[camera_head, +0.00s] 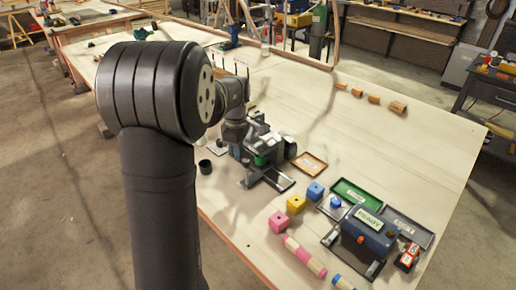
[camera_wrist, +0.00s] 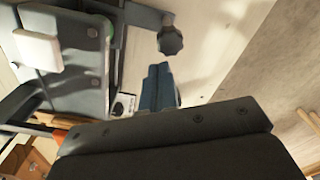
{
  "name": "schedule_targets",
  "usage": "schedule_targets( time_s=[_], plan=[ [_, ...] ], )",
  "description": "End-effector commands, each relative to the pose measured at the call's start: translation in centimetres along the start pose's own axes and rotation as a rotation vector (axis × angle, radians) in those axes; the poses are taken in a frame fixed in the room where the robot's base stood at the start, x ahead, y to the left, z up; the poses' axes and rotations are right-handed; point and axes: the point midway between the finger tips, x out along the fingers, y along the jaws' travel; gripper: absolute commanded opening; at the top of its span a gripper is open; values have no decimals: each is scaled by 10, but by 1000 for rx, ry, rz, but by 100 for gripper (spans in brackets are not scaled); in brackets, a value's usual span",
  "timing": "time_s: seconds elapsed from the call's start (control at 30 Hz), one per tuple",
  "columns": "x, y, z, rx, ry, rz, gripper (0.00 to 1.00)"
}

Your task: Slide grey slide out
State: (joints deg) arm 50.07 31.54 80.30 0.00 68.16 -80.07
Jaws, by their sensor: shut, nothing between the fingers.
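My gripper (camera_wrist: 158,86) shows in the wrist view as dark blue-grey fingers, closed together and empty, beyond the dark gripper body. A grey fixture (camera_wrist: 75,75) with a white block (camera_wrist: 38,48) fills the left side, to the left of the fingers. A black knob (camera_wrist: 170,40) sits just beyond the fingertips; I cannot tell whether they touch. Which grey part is the slide is unclear. In the head view, my arm partly hides the same fixture area, with a green part (camera_head: 261,160) and a dark flat rail piece (camera_head: 275,180) at its front.
On the pale bench, a blue-grey box (camera_head: 366,232) stands at the right, beside a green tray (camera_head: 357,193) and a grey tray (camera_head: 407,225). Pink, yellow and blue blocks (camera_head: 297,204) lie nearer. A black cup (camera_head: 205,166) stands left of the fixture.

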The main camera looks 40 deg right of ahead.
Motion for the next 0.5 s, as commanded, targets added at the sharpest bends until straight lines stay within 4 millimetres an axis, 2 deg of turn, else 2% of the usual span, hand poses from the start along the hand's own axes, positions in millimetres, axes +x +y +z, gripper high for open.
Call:
schedule_targets(
  time_s=[0.5],
  plan=[
    [0, -8, 14, 0, 0, -1, 0]
  ],
)
